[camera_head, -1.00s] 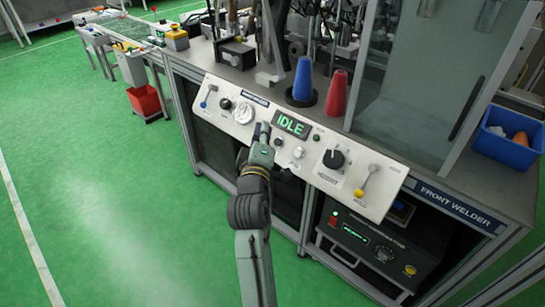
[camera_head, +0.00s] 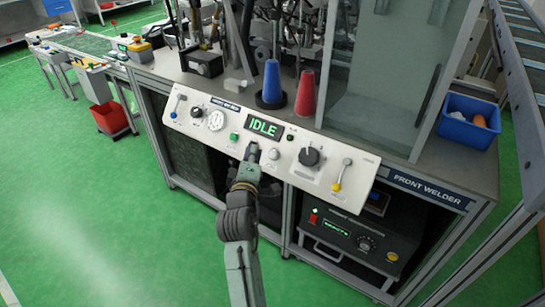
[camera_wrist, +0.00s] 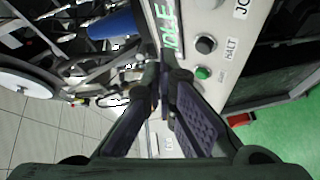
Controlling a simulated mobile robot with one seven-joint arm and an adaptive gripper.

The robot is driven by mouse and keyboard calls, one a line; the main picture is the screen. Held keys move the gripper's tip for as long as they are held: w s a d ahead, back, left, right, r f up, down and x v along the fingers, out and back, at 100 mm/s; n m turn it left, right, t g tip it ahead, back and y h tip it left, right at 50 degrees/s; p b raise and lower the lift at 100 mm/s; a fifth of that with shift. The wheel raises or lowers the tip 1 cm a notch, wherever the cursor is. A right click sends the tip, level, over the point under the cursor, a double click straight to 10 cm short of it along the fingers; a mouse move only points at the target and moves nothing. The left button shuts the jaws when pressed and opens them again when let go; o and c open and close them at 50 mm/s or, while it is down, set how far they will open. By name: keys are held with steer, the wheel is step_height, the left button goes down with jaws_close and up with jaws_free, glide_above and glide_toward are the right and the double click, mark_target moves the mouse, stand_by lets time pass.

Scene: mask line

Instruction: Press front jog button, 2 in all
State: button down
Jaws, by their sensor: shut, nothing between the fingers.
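The front welder's white control panel (camera_head: 200,138) carries an "IDLE" display (camera_head: 263,128). Below the display sit a green button (camera_head: 233,137) and a pale grey jog button (camera_head: 273,154). My gripper (camera_head: 252,149) is shut and empty, its tip in front of the panel just left of the jog button; it covers the black halt button's spot. In the wrist view my gripper (camera_wrist: 166,75) points toward the panel. The green button (camera_wrist: 203,73) and black halt button (camera_wrist: 205,44) lie right of the fingers. The jog button (camera_wrist: 210,3) is cut by the top edge, beside a partial "JO" label.
A black knob (camera_head: 308,157) and a yellow-tipped lever (camera_head: 337,185) lie further right on the panel. A blue cone (camera_head: 272,82) and a red cone (camera_head: 306,92) stand behind it. A blue bin (camera_head: 465,133) sits at the right. Green floor is open at the left.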

steer(key=w+d+f, duration=0.1)
steer(key=w+d+f+b, duration=0.1)
steer(key=w+f+b, duration=0.1)
steer(key=w+f, duration=0.1)
steer(key=shift+d+f, duration=0.1)
steer(key=shift+d, duration=0.3)
steer(key=shift+w, duration=0.1)
stand_by(1.2)
steer(key=shift+w+d+f, duration=0.2)
steer(key=shift+d+f, duration=0.05)
steer(key=shift+w+d+f, duration=0.2)
steer(key=shift+w+f, duration=0.1)
stand_by(1.0)
steer(key=shift+s+r, duration=0.1)
steer(key=shift+s+a+r+p, duration=0.35)
steer(key=shift+s+r, duration=0.05)
steer(key=shift+s, duration=0.05)
steer(key=s+a+r+p, duration=0.2)
steer(key=s+r, duration=0.1)
steer(key=shift+a+r+p, duration=0.1)
steer(key=shift+a+p, duration=0.05)
steer(key=shift+p, duration=0.15)
stand_by(0.5)
